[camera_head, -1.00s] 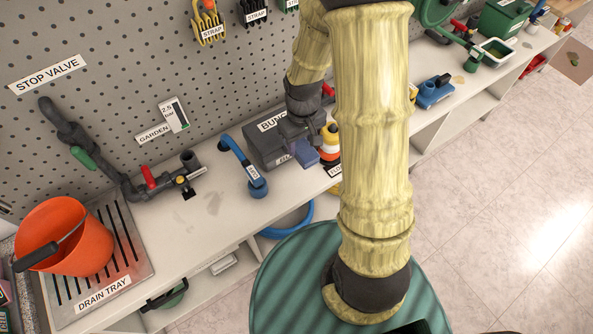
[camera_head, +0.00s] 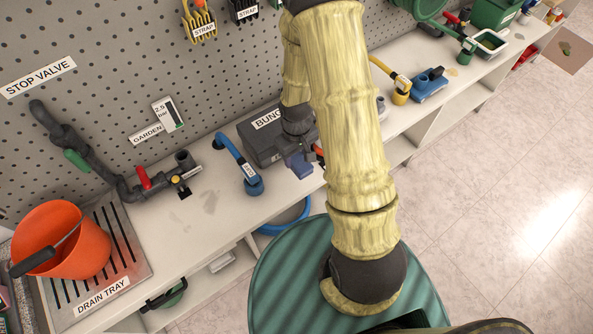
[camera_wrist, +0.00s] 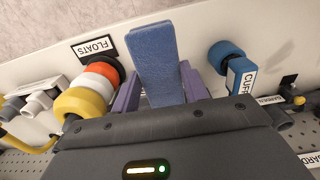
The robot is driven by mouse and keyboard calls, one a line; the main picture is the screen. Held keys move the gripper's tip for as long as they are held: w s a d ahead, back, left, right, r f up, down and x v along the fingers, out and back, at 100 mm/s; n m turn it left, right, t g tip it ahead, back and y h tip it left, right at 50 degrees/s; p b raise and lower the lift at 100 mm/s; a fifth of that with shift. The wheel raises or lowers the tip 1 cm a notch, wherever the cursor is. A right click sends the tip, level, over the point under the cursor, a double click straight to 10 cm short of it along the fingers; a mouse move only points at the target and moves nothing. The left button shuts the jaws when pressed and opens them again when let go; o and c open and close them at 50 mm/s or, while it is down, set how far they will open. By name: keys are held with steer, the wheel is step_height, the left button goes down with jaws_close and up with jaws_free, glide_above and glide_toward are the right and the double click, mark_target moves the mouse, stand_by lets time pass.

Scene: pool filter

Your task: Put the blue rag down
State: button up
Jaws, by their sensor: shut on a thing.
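The blue rag (camera_wrist: 158,60) is a flat, stiff-looking blue strip between the purple fingers of my gripper (camera_wrist: 160,88) in the wrist view. My gripper is shut on it, and its far end sticks out beyond the fingers. In the head view, my gripper (camera_head: 301,163) is over the white bench (camera_head: 215,222), just right of the dark grey bin (camera_head: 265,143). The rag shows there as a small blue patch (camera_head: 302,168), partly hidden by my wrist. I cannot tell whether the rag touches the bench.
The blue cuff hose (camera_head: 238,160) stands left of the bin. Yellow, white and orange floats (camera_wrist: 98,85) are close beside my gripper in the wrist view. An orange bucket (camera_head: 62,235) sits on the drain tray (camera_head: 122,232). Bench between the valve pipes and cuff is clear.

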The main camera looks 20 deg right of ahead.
mark_target(296, 165)
step_height(296, 165, down, 5)
steer(key=shift+f, duration=0.1)
stand_by(0.3)
steer(key=shift+f+p, duration=0.4)
steer(key=shift+f, duration=1.7)
steer(key=shift+f, duration=0.1)
steer(key=o, duration=1.1)
step_height(296, 165, up, 12)
steer(key=shift+r+b, duration=0.15)
steer(key=shift+b, duration=0.45)
